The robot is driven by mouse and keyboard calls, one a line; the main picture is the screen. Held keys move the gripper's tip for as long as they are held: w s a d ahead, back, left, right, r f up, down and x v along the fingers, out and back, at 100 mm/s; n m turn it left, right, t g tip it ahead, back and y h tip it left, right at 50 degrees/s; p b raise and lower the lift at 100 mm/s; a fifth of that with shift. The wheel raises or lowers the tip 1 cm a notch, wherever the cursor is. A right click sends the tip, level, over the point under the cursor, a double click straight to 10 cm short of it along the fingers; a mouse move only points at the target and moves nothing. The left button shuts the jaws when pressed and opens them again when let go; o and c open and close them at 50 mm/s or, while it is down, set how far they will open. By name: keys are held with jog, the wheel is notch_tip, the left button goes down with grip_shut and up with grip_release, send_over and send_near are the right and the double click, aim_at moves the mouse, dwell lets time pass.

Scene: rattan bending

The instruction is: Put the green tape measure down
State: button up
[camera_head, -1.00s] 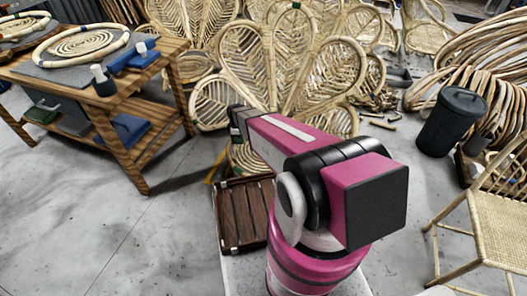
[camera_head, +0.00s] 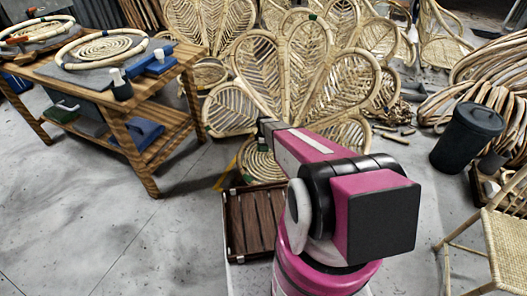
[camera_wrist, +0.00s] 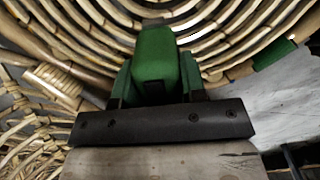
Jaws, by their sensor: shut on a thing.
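The green tape measure (camera_wrist: 156,58) is in the middle of the wrist view, held in my gripper (camera_wrist: 158,80). The jaws are shut on it, with a finger at each side. Coiled rattan fills the view behind and around it; I cannot tell whether the tape measure touches it. In the head view my pink arm reaches away toward the rattan pieces on the floor, and the tape measure and jaws are not visible there.
A wooden workbench (camera_head: 150,112) stands at the left, with a rattan ring (camera_head: 103,45) on top. A brown slatted crate (camera_head: 250,222) sits beside my arm. Large rattan fans (camera_head: 300,70) stand behind. A dark bin (camera_head: 468,137) and a rattan chair (camera_head: 510,235) are at the right.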

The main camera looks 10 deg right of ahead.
jog(key=shift+f, duration=1.9)
jog(key=shift+f, duration=0.15)
jog(key=o, duration=1.1)
jog(key=shift+c, duration=0.2)
notch_tip(320, 180, up, 12)
jog(key=shift+f, duration=0.1)
jog(key=s+r+m, duration=1.5)
jog(key=s+r, duration=1)
jog(key=s, duration=0.1)
jog(key=shift+s, duration=0.25)
jog(key=shift+f, duration=0.1)
